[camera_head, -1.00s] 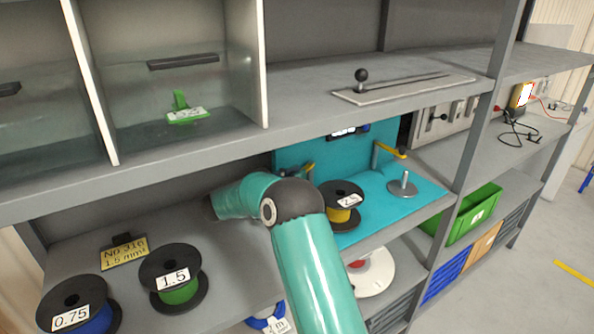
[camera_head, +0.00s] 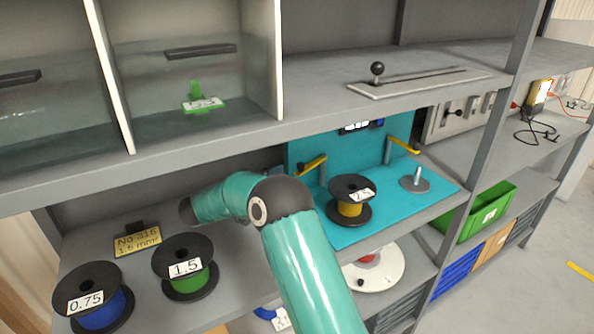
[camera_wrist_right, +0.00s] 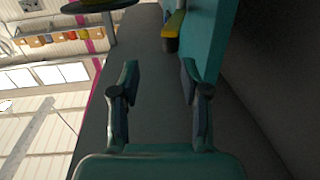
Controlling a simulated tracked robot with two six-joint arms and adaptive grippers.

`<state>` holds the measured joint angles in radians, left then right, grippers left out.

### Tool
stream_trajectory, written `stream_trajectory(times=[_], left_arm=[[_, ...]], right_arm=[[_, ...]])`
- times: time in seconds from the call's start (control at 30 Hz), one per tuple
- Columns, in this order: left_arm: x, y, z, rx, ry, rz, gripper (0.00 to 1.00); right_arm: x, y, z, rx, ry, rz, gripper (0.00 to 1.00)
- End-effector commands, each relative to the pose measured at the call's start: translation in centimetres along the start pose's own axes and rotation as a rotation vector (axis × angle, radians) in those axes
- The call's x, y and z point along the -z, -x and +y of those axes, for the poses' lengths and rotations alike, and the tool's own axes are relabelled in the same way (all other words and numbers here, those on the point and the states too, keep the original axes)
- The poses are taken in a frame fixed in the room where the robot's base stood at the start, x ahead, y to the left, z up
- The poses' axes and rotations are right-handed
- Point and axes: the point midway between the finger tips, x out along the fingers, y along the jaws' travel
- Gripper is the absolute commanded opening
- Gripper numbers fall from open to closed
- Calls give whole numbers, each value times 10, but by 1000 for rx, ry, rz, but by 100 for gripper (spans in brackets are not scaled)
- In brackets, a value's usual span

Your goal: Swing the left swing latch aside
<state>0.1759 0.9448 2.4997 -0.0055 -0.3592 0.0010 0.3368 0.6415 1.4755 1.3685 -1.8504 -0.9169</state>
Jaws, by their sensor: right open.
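The right swing latch (camera_head: 402,145) is also yellow. My left gripper is not in view.
A black reel with yellow cable (camera_head: 350,203) stands on the teal mat (camera_head: 425,204) near a grey spindle (camera_head: 415,183). Reels with green (camera_head: 186,268) and blue (camera_head: 100,298) cable stand left of my arm. The upper shelf (camera_head: 250,128) overhangs the station.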

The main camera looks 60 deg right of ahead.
Motion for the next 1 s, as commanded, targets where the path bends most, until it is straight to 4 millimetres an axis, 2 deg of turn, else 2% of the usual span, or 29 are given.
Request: stream_trajectory(times=[0.1, 0.23, 0.6, 0.77, 0.9, 1.0], left_arm=[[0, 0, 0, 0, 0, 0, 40], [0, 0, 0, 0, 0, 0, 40], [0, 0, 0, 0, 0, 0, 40], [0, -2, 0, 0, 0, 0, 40], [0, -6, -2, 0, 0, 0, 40], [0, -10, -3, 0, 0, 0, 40]], right_arm=[[0, 22, 0, 2, -1, 1, 46], [0, 36, 0, 0, -1, 0, 46], [0, 43, 0, -1, -1, 1, 46], [1, 41, 0, 18, 36, 6, 21], [5, 33, -3, 110, 222, 42, 0], [9, 27, -5, 219, 454, 103, 0]])
